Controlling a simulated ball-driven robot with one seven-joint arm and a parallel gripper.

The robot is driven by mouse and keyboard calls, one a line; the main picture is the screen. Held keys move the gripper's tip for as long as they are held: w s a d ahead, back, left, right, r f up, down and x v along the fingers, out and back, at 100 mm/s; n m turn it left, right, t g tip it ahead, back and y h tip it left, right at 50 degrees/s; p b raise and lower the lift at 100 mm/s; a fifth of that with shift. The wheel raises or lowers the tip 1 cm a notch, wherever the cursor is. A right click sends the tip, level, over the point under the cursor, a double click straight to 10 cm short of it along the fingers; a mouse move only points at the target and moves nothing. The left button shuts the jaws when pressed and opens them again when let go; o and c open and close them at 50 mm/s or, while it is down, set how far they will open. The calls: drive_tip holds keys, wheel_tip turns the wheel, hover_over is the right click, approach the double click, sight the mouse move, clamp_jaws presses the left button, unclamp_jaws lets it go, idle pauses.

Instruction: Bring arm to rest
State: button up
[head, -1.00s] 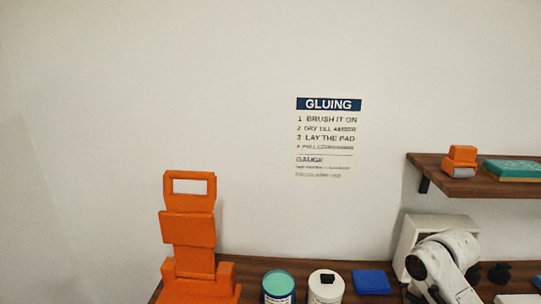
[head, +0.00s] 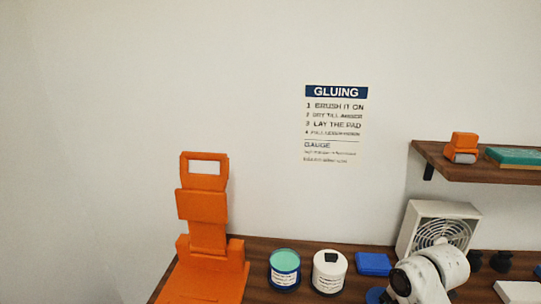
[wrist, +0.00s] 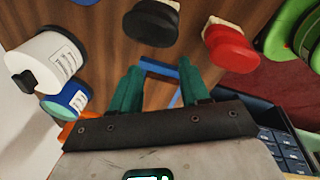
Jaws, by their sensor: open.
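My arm (head: 432,276) shows as white links at the lower right of the head view, in front of the fan. My gripper (wrist: 160,85) is out of the head view. In the wrist view its two green fingers are apart over the brown wooden counter (wrist: 108,32). No object is seen held between them. A blue bar-like thing (wrist: 158,68) shows just beyond the fingertips; I cannot tell whether it touches them.
An orange stand (head: 208,235), a teal-topped tin (head: 285,270), a white jar (head: 329,272), a blue block (head: 373,263) and a fan (head: 440,228) stand on the counter. A shelf (head: 455,170) overhangs the right. Black (wrist: 152,22) and red (wrist: 230,50) knob-like things lie near the gripper.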

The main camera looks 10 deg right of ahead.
drive_tip(key=s+a+f+m, duration=0.2)
drive_tip(key=s+a+m, duration=0.1)
drive_tip(key=a, duration=0.1)
drive_tip(key=s+a+f+m, duration=0.3)
drive_tip(key=s+a+m, duration=0.1)
drive_tip(key=s+a+f+m+y+b, duration=0.1)
drive_tip(key=s+a+f+m, duration=0.2)
drive_tip(key=s+a+m, duration=0.1)
drive_tip(key=shift+s+t, duration=0.2)
drive_tip(key=shift+t, duration=0.1)
drive_tip(key=s+d+f+m+h, duration=0.1)
drive_tip(key=s+d+m, duration=0.2)
drive_tip(key=s+m, duration=0.2)
drive_tip(key=s+d+f+m+g+h, duration=0.1)
drive_tip(key=s+d+f+m, duration=0.1)
drive_tip(key=s, duration=0.9)
drive_tip(key=d+m, duration=0.1)
drive_tip(key=m, duration=0.1)
drive_tip(key=shift+m+h+b, duration=0.3)
drive_tip(key=shift+m+b, duration=0.05)
drive_tip(key=shift+m, duration=0.05)
